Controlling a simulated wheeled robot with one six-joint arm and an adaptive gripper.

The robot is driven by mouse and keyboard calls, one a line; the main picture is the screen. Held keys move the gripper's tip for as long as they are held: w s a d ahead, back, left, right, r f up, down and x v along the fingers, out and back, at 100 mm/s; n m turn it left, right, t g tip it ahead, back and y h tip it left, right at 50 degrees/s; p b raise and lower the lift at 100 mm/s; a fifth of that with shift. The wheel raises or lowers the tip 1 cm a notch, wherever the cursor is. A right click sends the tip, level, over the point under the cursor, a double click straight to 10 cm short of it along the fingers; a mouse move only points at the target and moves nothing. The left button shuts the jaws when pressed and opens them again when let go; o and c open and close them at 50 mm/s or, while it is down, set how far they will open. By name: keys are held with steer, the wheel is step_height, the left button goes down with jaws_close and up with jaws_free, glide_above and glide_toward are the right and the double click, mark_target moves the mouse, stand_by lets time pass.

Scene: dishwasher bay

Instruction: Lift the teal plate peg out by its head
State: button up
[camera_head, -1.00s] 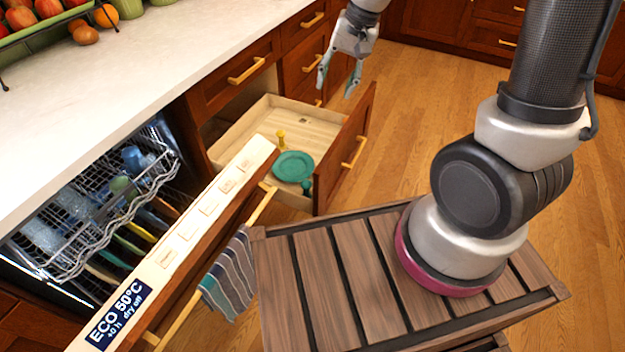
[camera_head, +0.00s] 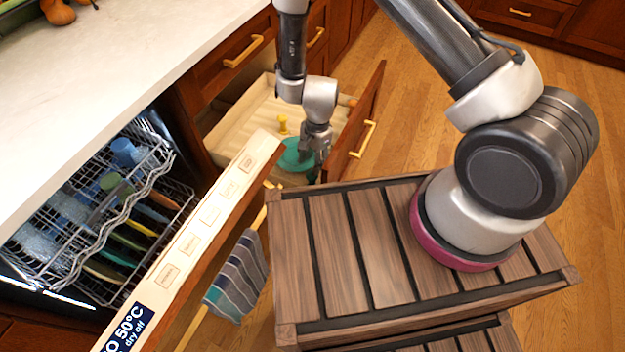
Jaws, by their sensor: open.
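The teal plate (camera_head: 290,157) lies in the open drawer (camera_head: 252,110), with its right part covered by my gripper. A yellow peg (camera_head: 283,125) stands behind it. I cannot make out the teal peg, which showed earlier at the plate's right front edge; my gripper or the drawer front hides that spot. My gripper (camera_head: 312,163) points down into the drawer, over the plate's right side, close to the drawer front. It is open, and no held thing shows. Whether its fingers touch or surround the teal peg cannot be told.
The drawer front (camera_head: 362,130) rises just right of my gripper. The open dishwasher door (camera_head: 215,205), with a striped towel (camera_head: 238,278) on its handle, stands at the drawer's left front. Dishes fill the dishwasher rack (camera_head: 100,215). The wood floor (camera_head: 425,120) right of the drawer is clear.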

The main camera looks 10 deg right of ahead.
mark_target(312, 176)
steer(key=f, duration=0.7)
steer(key=shift+s+f, duration=0.25)
steer(key=shift+f, duration=0.05)
steer(key=c, duration=0.8)
